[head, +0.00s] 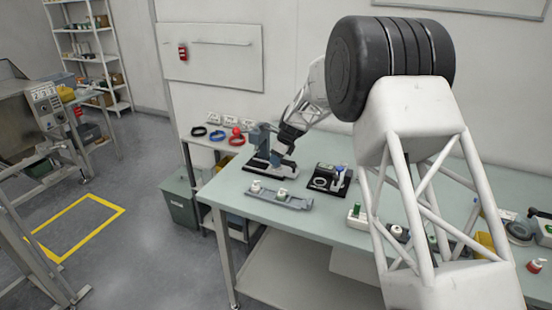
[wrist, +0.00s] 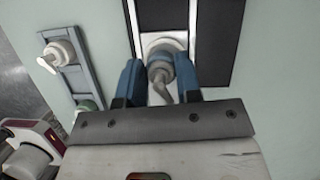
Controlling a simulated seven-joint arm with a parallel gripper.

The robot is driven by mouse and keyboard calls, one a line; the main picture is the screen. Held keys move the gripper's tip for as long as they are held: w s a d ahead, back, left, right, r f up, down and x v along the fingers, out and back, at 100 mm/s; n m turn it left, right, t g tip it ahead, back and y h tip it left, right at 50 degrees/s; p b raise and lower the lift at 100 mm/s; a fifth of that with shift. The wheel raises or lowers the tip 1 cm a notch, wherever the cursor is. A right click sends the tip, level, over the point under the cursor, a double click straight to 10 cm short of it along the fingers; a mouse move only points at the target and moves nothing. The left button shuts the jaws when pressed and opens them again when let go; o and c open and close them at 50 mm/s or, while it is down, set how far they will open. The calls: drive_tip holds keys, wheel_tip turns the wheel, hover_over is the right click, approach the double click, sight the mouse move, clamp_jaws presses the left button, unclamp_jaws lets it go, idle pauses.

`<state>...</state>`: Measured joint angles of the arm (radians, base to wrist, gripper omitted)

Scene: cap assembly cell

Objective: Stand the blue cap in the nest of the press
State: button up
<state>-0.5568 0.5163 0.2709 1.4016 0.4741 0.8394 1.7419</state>
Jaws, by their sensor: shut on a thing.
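The cap is too small there to make out.
A grey rail (head: 268,202) with pale and green caps lies in front of the press. A black fixture (head: 318,184) with a blue-topped piece stands to the right. Coloured rings (head: 217,136) are behind at left. Bare table lies between the rail and the fixture.

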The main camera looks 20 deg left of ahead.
drive_tip(key=shift+w+a+r, duration=0.1)
drive_tip(key=shift+w+r, duration=0.05)
drive_tip(key=shift+r, duration=2.95)
drive_tip(key=w+d+r+n+g, duration=0.1)
drive_tip(key=w+d+n, duration=0.15)
drive_tip(key=d, duration=0.75)
drive_tip(key=w+d+r+n+g+h, duration=0.1)
drive_tip(key=w+d+n, duration=0.15)
drive_tip(key=d, duration=0.75)
drive_tip(key=w+d+r+n+g, duration=0.15)
drive_tip(key=d+n, duration=0.25)
drive_tip(key=d, duration=0.5)
drive_tip(key=s+d+r+n+h, duration=0.1)
drive_tip(key=d+n, duration=0.3)
drive_tip(key=d, duration=1)
drive_tip(key=s+d+r+n+h, duration=0.2)
drive_tip(key=d+r+n, duration=0.2)
drive_tip(key=d, duration=1.1)
drive_tip(key=shift+s+d+r, duration=0.15)
drive_tip(key=shift+s+d, duration=0.15)
drive_tip(key=shift+s, duration=0.05)
drive_tip(key=shift+a, duration=0.1)
